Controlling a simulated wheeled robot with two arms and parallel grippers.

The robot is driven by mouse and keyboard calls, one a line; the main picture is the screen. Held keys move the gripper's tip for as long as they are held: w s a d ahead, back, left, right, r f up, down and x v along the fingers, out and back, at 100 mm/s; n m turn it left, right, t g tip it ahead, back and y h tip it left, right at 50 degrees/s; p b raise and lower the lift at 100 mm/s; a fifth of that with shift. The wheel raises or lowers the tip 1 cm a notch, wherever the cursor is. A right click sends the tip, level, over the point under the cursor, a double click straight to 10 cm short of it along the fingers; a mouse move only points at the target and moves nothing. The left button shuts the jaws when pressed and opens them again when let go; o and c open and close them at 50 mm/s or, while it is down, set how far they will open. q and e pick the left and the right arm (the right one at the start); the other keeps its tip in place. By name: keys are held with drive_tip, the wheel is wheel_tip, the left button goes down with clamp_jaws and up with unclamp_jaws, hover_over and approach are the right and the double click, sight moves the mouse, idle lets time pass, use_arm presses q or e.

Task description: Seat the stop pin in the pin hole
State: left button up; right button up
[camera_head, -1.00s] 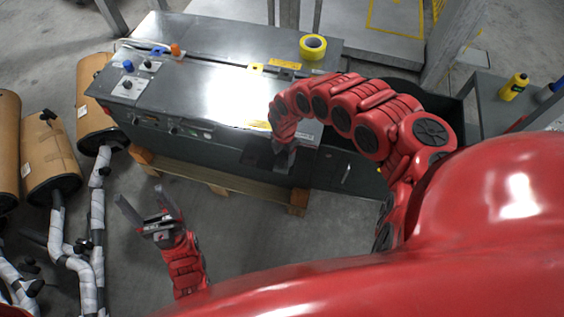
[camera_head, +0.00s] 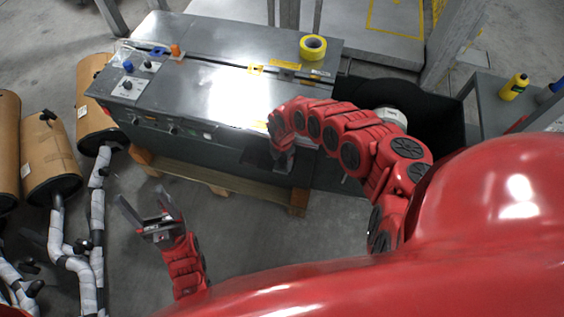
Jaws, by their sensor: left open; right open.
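The metal workbench (camera_head: 235,95) has a slot along its top. A small orange piece (camera_head: 175,50) and a blue piece (camera_head: 160,51) stand near its left end. I cannot tell which small part is the stop pin, and I cannot make out the pin hole. My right gripper (camera_head: 283,163) points down at the bench's front side, near a dark recess; its fingers are partly hidden by my arm, and I see nothing held in it. My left gripper (camera_head: 148,200) is open and empty above the floor, left of the bench's front.
Small plates with a blue knob (camera_head: 128,66) and black knobs sit at the bench's left end. A yellow tape roll (camera_head: 313,46) lies on top. A black bin (camera_head: 435,110) stands right of the bench. Wrapped mufflers (camera_head: 47,160) line the left. A yellow bottle (camera_head: 514,87) stands far right.

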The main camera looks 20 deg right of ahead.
clamp_jaws()
drive_tip(key=shift+r, duration=0.1)
idle(0.3)
drive_tip(key=shift+d+r, duration=0.1)
drive_tip(key=shift+r, duration=0.65)
wheel_tip(320, 180, up, 2)
drive_tip(key=shift+s+r, duration=0.1)
drive_tip(key=s+a+r+p, duration=0.1)
drive_tip(key=s+a+p, duration=0.5)
drive_tip(key=s+a, duration=0.3)
drive_tip(key=shift+s, duration=2)
drive_tip(key=shift+a, duration=0.1)
